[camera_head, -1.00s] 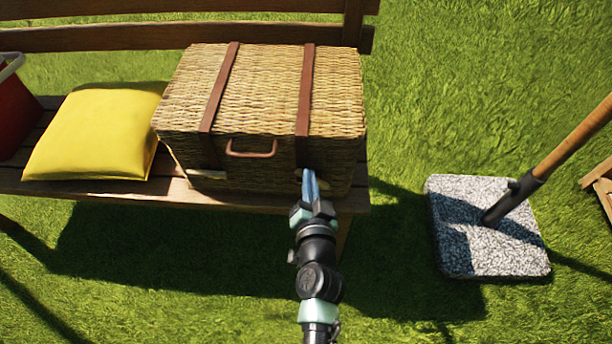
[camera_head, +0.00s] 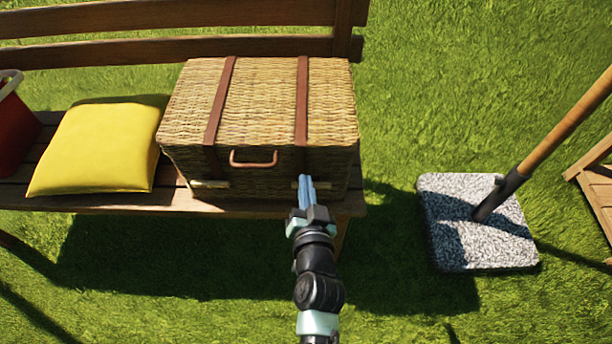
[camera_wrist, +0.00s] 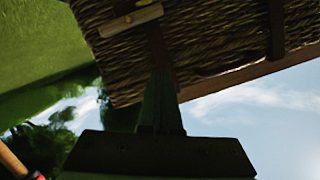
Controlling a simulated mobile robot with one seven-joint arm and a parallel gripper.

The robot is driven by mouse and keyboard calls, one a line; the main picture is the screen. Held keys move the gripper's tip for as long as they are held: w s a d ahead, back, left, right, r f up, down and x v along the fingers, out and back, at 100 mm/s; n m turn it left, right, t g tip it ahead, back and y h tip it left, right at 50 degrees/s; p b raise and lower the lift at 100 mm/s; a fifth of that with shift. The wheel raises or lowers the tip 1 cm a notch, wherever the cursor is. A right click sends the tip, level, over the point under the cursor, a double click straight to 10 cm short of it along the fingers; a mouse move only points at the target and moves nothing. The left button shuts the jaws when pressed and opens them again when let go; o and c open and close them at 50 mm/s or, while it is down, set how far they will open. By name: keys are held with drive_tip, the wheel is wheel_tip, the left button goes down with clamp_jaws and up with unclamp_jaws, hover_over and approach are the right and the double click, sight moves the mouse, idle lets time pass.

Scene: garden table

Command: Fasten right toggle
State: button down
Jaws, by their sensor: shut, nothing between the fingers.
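The wicker basket (camera_head: 255,110) stands closed on the bench, with two brown leather straps over its lid. The right strap (camera_head: 302,100) runs down the front toward the right toggle (camera_head: 296,184), a pale wooden peg mostly hidden behind my fingers. The left toggle (camera_head: 208,184) lies level at the foot of the left strap. My gripper (camera_head: 306,178) is shut and empty, its tips close in front of the right toggle. In the wrist view, a wooden toggle (camera_wrist: 131,20) lies beyond my shut fingertips (camera_wrist: 160,72). I cannot tell whether they touch the basket.
A brown handle (camera_head: 253,163) is on the basket front between the straps. A yellow cushion (camera_head: 98,150) and a red bucket (camera_head: 14,130) are at left on the bench (camera_head: 110,201). A speckled stone base (camera_head: 480,235) with a pole stands at right. Grass is open in front.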

drive_tip(key=v, duration=0.7)
drive_tip(key=shift+a+p, duration=0.3)
drive_tip(key=shift+p, duration=0.1)
drive_tip(key=shift+r, duration=0.1)
drive_tip(key=w+a+r+n+t+y, duration=0.1)
drive_tip(key=w+r+n+t, duration=0.2)
drive_tip(key=r, duration=1.4)
drive_tip(key=w+a+r+n+t, duration=0.1)
drive_tip(key=w+r+t, duration=0.25)
drive_tip(key=r, duration=1.35)
drive_tip(key=s+d+r+t+h+p, duration=0.1)
drive_tip(key=s+r+t, duration=0.35)
drive_tip(key=r, duration=0.95)
drive_tip(key=s+d+r+t+h+p, duration=0.1)
drive_tip(key=s+d+r+h, duration=0.1)
drive_tip(key=s+r, duration=0.8)
drive_tip(key=w+r+p, duration=0.3)
drive_tip(key=r+p, duration=2.2)
drive_tip(key=r, duration=0.3)
drive_tip(key=shift+w+a+r, duration=0.2)
drive_tip(key=shift+a+r, duration=0.05)
drive_tip(key=shift+a, duration=0.05)
